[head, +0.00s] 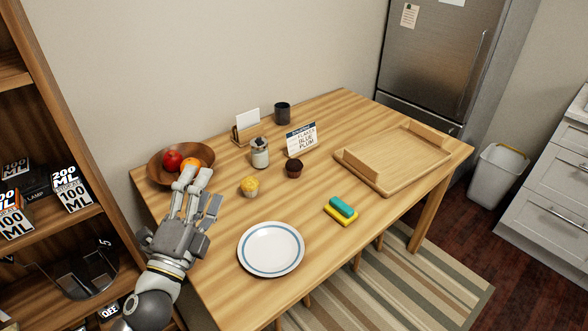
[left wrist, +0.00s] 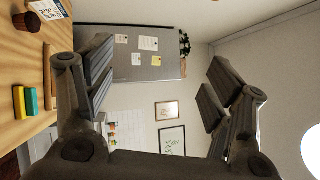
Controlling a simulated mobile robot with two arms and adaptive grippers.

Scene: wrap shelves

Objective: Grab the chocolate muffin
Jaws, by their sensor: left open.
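The chocolate muffin (head: 294,168) is small and dark brown and stands on the table (head: 213,259) near its middle, just right of a yellow muffin (head: 249,186). It also shows at the upper left of the left wrist view (left wrist: 27,21). My left gripper (head: 202,187) is over the table's left part, in front of the fruit bowl and left of both muffins. It is open, and nothing shows between its fingers in the left wrist view (left wrist: 155,85). It is apart from the chocolate muffin. My right gripper is in neither view.
A wooden bowl (head: 153,170) holds fruit at the left. A jar (head: 260,153), a sign (head: 301,139) and a dark mug (head: 283,113) stand behind the muffins. A plate (head: 271,248) and sponges (head: 341,210) lie in front. A wooden tray (head: 408,151) is at the right.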

